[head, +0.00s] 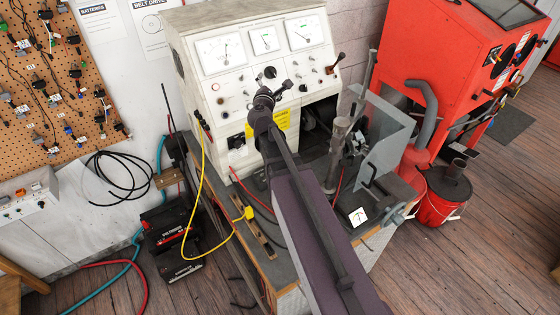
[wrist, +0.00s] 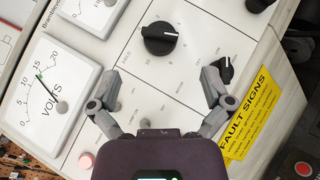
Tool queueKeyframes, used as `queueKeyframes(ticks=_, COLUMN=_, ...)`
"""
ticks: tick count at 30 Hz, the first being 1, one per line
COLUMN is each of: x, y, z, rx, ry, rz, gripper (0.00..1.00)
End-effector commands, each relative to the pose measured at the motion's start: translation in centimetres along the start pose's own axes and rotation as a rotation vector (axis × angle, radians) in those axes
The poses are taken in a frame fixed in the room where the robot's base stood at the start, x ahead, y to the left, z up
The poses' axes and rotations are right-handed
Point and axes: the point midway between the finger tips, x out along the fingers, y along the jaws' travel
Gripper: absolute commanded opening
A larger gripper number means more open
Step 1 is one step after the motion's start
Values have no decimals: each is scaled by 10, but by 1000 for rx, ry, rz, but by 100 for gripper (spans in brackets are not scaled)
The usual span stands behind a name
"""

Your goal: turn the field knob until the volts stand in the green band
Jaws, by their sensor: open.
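The field knob (wrist: 159,38) is a round black knob with a white pointer line on the white panel. It also shows in the head view (head: 270,72). My gripper (wrist: 160,82) is open, its fingers spread wide on either side below the knob in the wrist view, with nothing between them. In the head view my gripper (head: 275,90) is close to the panel, just below the knob. The volts meter (wrist: 45,95) is at the left of the wrist view. Its needle points between 10 and 15, at or very near a small green mark; I cannot tell whether it is inside.
A smaller black selector knob (wrist: 225,70) is beside my right finger. A yellow fault-signs label (wrist: 250,115) is at the right.

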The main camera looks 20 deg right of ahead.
Motion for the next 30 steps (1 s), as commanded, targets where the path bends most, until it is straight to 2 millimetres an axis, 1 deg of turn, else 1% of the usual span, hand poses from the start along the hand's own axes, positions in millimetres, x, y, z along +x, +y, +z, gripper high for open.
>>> queueKeyframes(ticks=1, x=-11, y=0, z=0, rx=0, ry=1, rz=1, gripper=100)
queueKeyframes(ticks=3, x=-21, y=0, z=0, rx=0, ry=2, rz=1, gripper=100)
queueKeyframes(ticks=13, x=-62, y=-1, z=0, rx=3, ry=1, rz=-1, gripper=100)
queueKeyframes(ticks=15, x=-58, y=-9, z=0, rx=59, ry=-9, rz=-35, gripper=100)
queueKeyframes(ticks=19, x=-61, y=-22, z=0, rx=153, ry=-23, rz=-94, gripper=100)
queueKeyframes(ticks=30, x=-73, y=-64, z=-6, rx=428, ry=-66, rz=-282, gripper=100)
